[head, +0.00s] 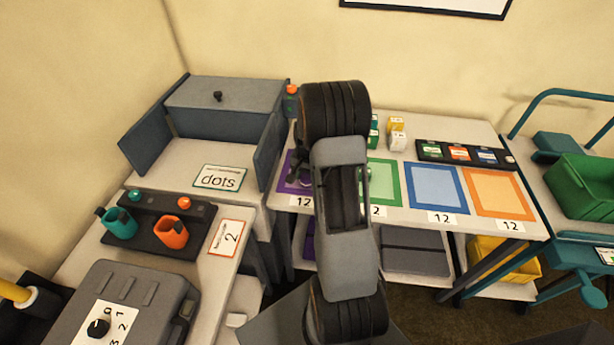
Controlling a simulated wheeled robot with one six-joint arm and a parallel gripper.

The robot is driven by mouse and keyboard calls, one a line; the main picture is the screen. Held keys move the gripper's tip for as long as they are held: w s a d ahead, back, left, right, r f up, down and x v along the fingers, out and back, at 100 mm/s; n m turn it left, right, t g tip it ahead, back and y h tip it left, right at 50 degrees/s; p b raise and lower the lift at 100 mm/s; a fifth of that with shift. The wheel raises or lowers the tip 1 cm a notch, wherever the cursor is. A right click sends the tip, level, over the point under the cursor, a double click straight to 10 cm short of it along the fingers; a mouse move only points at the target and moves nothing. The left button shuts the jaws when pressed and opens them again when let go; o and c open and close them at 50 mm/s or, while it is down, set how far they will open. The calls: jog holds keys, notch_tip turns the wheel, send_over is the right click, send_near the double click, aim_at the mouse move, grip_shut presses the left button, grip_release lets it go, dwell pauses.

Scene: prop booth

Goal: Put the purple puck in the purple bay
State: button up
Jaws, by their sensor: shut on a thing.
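The purple bay (286,186) is a purple-bordered square at the left end of the row of bays on the back table. My arm hides its right part. My gripper (301,175) is over the purple bay, small and dark beside my arm. It is shut on the purple puck (306,182), of which only a small part shows at the fingertips. I cannot tell whether the puck touches the bay's surface.
Green (385,181), blue (435,187) and orange (497,193) bays lie to the right, with number cards in front. Small boxes (397,138) and a black panel (466,154) stand behind. A grey open-fronted box (222,105) stands close on the left.

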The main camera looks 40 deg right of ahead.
jog(key=shift+f, duration=0.25)
jog(key=shift+f, duration=0.2)
jog(key=o, duration=0.9)
jog(key=shift+o, duration=0.2)
notch_tip(320, 180, up, 12)
jog(key=f, duration=0.1)
jog(key=s+a+r+n+t, duration=0.2)
jog(key=s+a+r+n, duration=0.35)
jog(key=a+r, duration=0.5)
jog(key=s+a+f+n+t, duration=0.1)
jog(key=s+a+n, duration=0.4)
jog(key=s+a, duration=0.4)
jog(key=shift+s+a+t, duration=0.35)
jog(key=shift+s+t, duration=0.05)
jog(key=shift+s, duration=0.25)
